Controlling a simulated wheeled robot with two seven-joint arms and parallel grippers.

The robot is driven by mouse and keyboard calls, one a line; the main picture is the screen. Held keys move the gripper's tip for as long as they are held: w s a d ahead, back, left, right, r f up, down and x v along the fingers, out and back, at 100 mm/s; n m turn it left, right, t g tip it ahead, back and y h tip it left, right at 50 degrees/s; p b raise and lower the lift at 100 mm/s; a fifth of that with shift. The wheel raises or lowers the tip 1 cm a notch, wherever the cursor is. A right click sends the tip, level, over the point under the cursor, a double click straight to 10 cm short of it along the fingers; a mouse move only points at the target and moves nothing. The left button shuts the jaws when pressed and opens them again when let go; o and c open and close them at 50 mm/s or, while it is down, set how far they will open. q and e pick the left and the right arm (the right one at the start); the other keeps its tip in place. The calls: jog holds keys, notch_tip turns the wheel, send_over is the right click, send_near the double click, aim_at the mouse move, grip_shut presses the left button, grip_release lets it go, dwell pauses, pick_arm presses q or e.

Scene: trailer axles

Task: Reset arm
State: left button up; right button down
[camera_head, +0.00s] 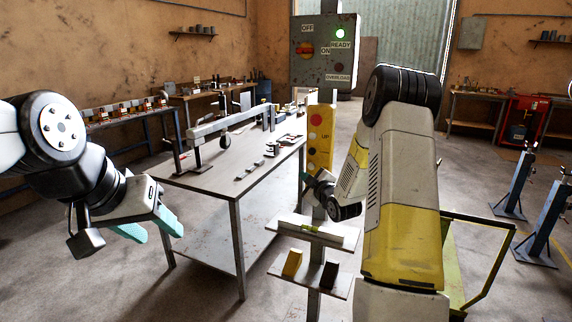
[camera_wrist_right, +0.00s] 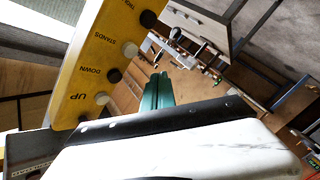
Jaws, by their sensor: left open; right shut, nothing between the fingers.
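My left gripper (camera_head: 150,228) hangs at the left in the head view, its teal fingers apart, empty, in front of the workbench. My right arm reaches forward in the middle of the head view. My right gripper (camera_head: 307,179) is mostly hidden behind its own wrist there, beside the yellow button panel (camera_head: 320,138). In the right wrist view its teal fingers (camera_wrist_right: 157,92) are together with nothing between them. The yellow panel (camera_wrist_right: 105,62) is close to the left of them, with UP, DOWN and STANDS labels. I cannot tell whether the fingers touch it.
A grey control box (camera_head: 325,52) with a lit green light stands above the panel. Small shelves (camera_head: 318,233) below carry a yellow and a dark block. A metal workbench (camera_head: 225,165) with an axle is behind. Blue stands (camera_head: 515,185) are at the right. Open floor lies front left.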

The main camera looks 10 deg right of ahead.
jog(key=s+a+r+m+g+h, duration=0.2)
jog(key=s+r+m+g, duration=0.3)
jog(key=s+r, duration=0.75)
jog(key=s+a+m+g, duration=0.2)
jog(key=s+m, duration=0.1)
jog(key=s, duration=1.1)
jog(key=s+a+m+g+y, duration=0.1)
jog(key=s+a+m+g, duration=0.2)
jog(key=s, duration=1.2)
jog(key=shift+s+a+r, duration=0.2)
jog(key=shift+a+r, duration=0.05)
jog(key=shift+a, duration=0.1)
